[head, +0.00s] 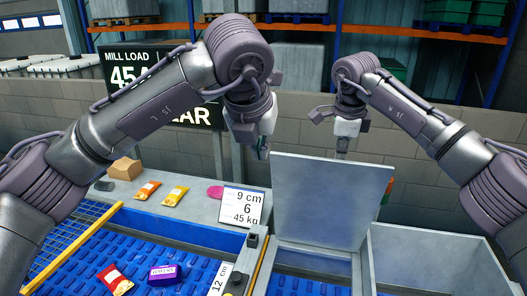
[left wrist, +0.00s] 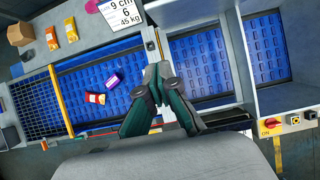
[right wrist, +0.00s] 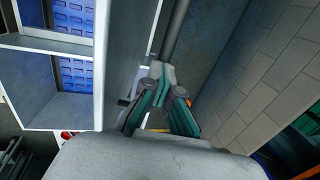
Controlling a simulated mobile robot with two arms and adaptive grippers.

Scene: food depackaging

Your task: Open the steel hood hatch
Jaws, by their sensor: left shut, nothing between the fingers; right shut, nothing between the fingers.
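The steel hood hatch (head: 330,200) is a flat grey panel standing raised, close to upright, over a blue-floored compartment in the head view. In the right wrist view a tall grey panel (right wrist: 128,55), which looks like the hatch, stands left of the fingers. My left gripper (head: 263,152) is shut and empty, just left of the hatch's upper left corner; its closed fingertips show in the left wrist view (left wrist: 160,76). My right gripper (head: 342,152) is shut and empty at the hatch's top edge, its tips partly hidden behind the panel. Contact with the hatch is unclear.
An empty grey bin (head: 435,262) is right of the hatch. A block wall (head: 420,150) stands behind.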

